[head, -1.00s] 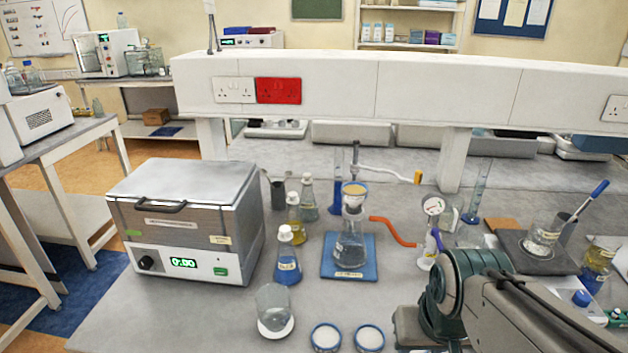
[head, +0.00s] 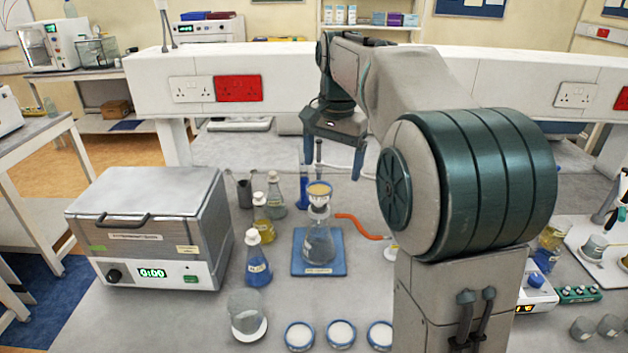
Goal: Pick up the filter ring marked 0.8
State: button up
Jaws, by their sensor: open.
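Several blue-rimmed rings with white discs lie in a row at the front edge of the bench: a left one (head: 299,336), a middle one (head: 340,334) and a right one (head: 380,335). Any marks on them are too small to read, so I cannot tell which is 0.8. My gripper (head: 333,168) is open and empty, fingers pointing down. It is high over the back of the bench, behind the filter flask (head: 319,243) and well away from the rings.
The filter flask with funnel stands on a blue mat (head: 301,269). A beaker (head: 245,312) stands left of the rings, with stoppered bottles (head: 257,262) behind it. My arm hides much of the right side.

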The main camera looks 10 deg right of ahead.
jog(key=w+r+m+g+p, duration=0.1)
jog(key=w+r+m, duration=0.2)
jog(key=w, duration=0.4)
send_over(319, 191)
jog(key=f, duration=0.8)
jog(key=shift+s+d+f, duration=0.15)
jog(key=shift+s+f, duration=0.1)
jog(key=shift+f, duration=0.15)
jog(key=shift+w+f+p, duration=0.2)
jog(key=shift+f+p, duration=0.25)
jog(key=shift+f, duration=0.9)
jog(key=shift+w+f+p, duration=0.15)
jog(key=shift+f+p, duration=0.25)
jog(key=shift+f, duration=0.95)
jog(key=c, duration=1.1)
